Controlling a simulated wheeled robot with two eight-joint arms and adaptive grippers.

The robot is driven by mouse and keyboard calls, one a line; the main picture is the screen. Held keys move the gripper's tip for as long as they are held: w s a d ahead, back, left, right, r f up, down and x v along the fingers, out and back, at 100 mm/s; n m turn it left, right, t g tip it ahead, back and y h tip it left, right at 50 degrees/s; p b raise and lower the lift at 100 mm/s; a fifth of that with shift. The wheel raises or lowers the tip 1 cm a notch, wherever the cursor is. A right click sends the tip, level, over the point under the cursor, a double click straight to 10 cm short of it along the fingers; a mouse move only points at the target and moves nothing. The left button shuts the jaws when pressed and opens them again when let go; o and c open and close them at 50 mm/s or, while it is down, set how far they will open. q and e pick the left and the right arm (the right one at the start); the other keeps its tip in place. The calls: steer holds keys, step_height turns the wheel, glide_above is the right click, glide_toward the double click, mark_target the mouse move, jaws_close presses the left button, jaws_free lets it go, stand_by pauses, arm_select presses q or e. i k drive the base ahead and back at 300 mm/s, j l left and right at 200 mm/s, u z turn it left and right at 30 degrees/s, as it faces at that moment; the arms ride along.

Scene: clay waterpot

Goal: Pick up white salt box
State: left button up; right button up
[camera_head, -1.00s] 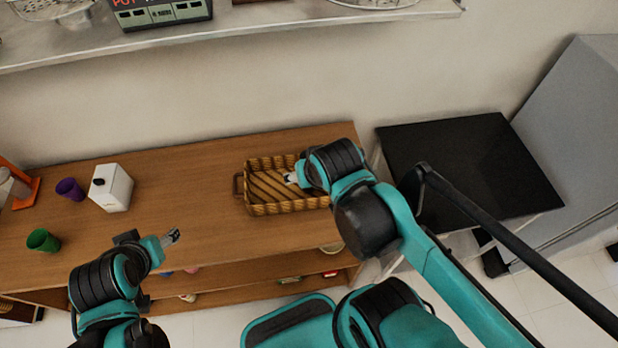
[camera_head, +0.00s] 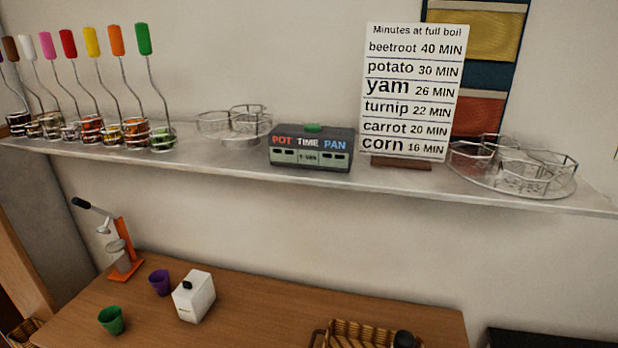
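A white box (camera_head: 194,296) with a small black knob on top, which fits the white salt box, stands upright on the wooden counter (camera_head: 262,302). A purple cup (camera_head: 160,282) stands close to its left and a green cup (camera_head: 112,320) stands to its front left. Neither gripper's fingers show now. A dark rounded part of my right arm (camera_head: 404,339) shows at the bottom edge over the wicker basket (camera_head: 350,330). My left arm is out of view.
An orange juicer (camera_head: 126,262) stands at the counter's back left. The shelf (camera_head: 330,180) above holds a timer (camera_head: 311,147), a boiling-times sign (camera_head: 411,92), wire racks and several colour-handled ladles. The counter between the white box and the basket is clear.

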mark_target(194, 310)
steer(key=j+z, duration=0.4)
steer(key=j, duration=1.2)
